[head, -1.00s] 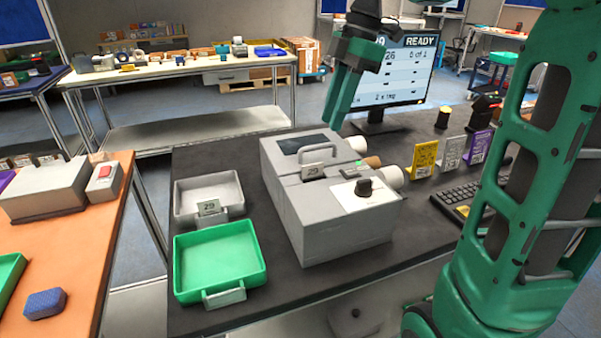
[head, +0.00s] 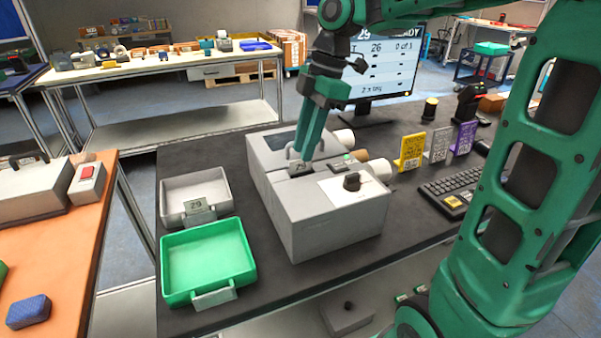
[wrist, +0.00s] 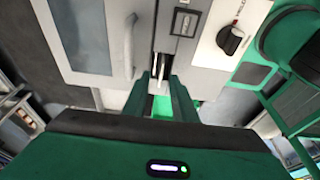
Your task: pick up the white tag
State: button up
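The white tag (head: 299,167) stands in the slot on top of the grey label machine (head: 335,222), printed side toward the head camera. In the wrist view the tag (wrist: 157,66) shows nearly edge-on as a thin pale strip. My gripper (head: 306,157) points down at the tag from above, with its green fingertips close to it. In the wrist view the fingers (wrist: 158,82) are apart, with a gap between them, and the tag lies in line with that gap. Whether a finger touches the tag cannot be seen. The fingers partly cover the tag in the head view.
A grey tray (head: 172,209) with a "29" label and a green tray (head: 172,291) stand left of the machine. Yellow (head: 411,149), white (head: 440,145) and purple (head: 464,138) code cards, a keyboard (head: 452,187) and a monitor (head: 388,75) are to the right and behind.

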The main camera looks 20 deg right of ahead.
jog(key=shift+x, duration=1.3)
grip_shut()
jog(key=shift+r, duration=0.1)
